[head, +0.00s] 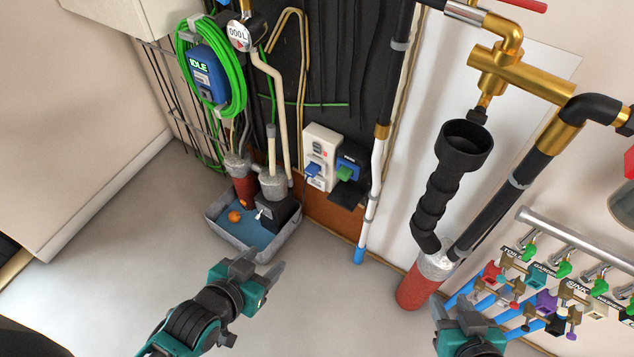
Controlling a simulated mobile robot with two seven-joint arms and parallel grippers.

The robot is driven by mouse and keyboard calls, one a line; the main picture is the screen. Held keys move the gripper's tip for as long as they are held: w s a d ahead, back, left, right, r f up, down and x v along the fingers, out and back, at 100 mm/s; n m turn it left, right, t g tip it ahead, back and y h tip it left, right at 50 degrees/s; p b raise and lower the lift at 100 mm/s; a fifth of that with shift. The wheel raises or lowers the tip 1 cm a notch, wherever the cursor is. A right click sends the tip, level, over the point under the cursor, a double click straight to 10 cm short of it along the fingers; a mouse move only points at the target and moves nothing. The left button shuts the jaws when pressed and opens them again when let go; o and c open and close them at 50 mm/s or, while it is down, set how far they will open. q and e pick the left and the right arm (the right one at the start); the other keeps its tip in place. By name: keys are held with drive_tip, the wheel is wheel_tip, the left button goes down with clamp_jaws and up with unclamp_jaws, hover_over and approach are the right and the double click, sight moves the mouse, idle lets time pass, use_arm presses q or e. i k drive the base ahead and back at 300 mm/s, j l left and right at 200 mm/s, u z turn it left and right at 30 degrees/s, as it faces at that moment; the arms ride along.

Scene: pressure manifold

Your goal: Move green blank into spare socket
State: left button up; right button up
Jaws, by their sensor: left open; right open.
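A small green piece (346,173), which looks like the green blank, sits at the front of a dark blue socket unit (349,161) low on the dark wall panel. Beside it on the left is a white socket box (322,142) with a blue plug-like piece (313,170) on its front. I cannot tell which opening is the spare socket. My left gripper (260,268) is open and empty, in front of and below the sockets, apart from them. My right gripper (455,314) is open at the bottom right, partly cut off by the picture edge, far from the green piece.
A grey tray (222,232) with blue liquid, an orange ball (235,216) and a pump stands below the panel. A white pipe with a blue end (359,255) hangs right of the sockets. A red-based black hose (410,290) and a valve manifold (560,245) are at right.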

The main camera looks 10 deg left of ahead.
sight(343, 173)
drive_tip(key=i+j, duration=0.1)
drive_tip(key=j, duration=0.25)
drive_tip(key=i+j, duration=0.1)
drive_tip(key=j, duration=0.3)
drive_tip(key=i+j, duration=0.1)
drive_tip(key=j, duration=0.25)
drive_tip(key=i+j, duration=0.15)
drive_tip(key=j, duration=0.2)
drive_tip(key=z, duration=1.7)
